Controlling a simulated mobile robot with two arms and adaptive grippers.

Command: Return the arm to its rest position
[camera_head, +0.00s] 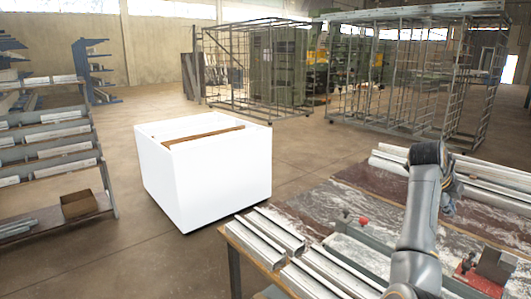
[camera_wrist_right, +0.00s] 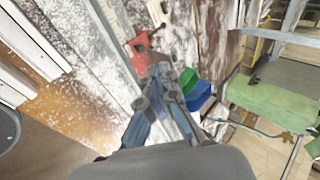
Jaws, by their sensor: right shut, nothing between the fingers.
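My right arm (camera_head: 424,200) rises over the bench at the right of the head view, bent at a dark joint. In the right wrist view my right gripper (camera_wrist_right: 160,76) is shut and empty, its fingers together above the bench. A red clamp part (camera_wrist_right: 140,45) lies just beyond the fingertips in that view; I cannot tell whether they touch. My left gripper is out of view.
The workbench (camera_head: 318,208) carries metal profiles (camera_head: 270,232) at its front left and more at the back. A red knob (camera_head: 363,221) stands left of my arm. A white box (camera_head: 205,180) stands on the floor, and a shelf rack (camera_head: 50,140) is at left.

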